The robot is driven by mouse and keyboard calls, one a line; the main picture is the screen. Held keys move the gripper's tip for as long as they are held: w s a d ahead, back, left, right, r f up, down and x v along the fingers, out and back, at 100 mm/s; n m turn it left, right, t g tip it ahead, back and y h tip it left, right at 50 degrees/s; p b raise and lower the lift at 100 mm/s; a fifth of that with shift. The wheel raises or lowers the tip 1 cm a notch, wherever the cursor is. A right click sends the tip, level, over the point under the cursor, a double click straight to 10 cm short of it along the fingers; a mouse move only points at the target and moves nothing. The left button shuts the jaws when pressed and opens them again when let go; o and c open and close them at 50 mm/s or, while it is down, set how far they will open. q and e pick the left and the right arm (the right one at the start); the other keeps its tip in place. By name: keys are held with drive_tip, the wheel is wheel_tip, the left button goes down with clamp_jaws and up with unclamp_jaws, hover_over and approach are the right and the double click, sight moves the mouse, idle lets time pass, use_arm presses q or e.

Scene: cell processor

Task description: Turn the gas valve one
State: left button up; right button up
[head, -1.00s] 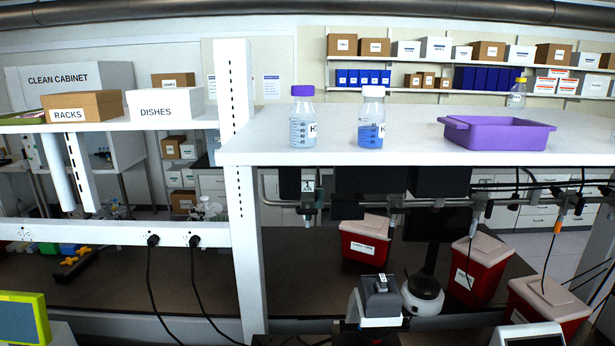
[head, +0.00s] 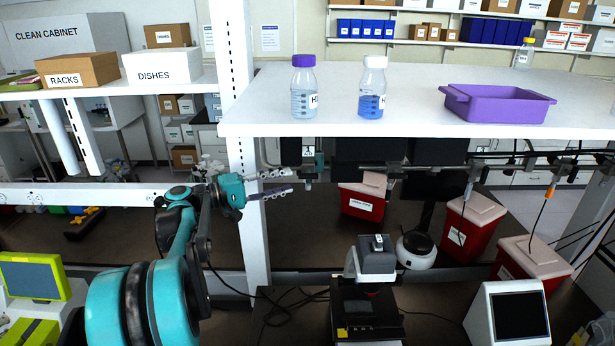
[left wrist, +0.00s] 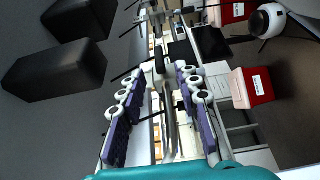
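The gas valve with a small label plate (head: 308,163) hangs under the front edge of the white shelf, at the left end of the grey pipe. My left gripper (head: 287,181) is just left of this valve, at about its height, pointing right. Its two fingers are apart with nothing between them in the head view. In the left wrist view the open fingers (left wrist: 159,72) frame the pipe fittings, with a dark valve part (left wrist: 160,63) showing between the fingertips. I cannot tell whether they touch. My right gripper is not in view.
Further valves (head: 394,172) hang along the pipe to the right. On the white shelf (head: 420,128) stand two bottles (head: 304,90) (head: 372,92) and a purple tray (head: 497,107). A white post (head: 241,120) stands behind my left gripper. Red bins (head: 361,201) stand below.

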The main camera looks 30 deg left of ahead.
sight(301, 178)
use_arm(q)
drive_tip(key=p+x, duration=0.1)
drive_tip(key=x, duration=0.6)
drive_tip(key=shift+w+d, duration=0.25)
drive_tip(key=shift+c, duration=0.3)
clamp_jaws()
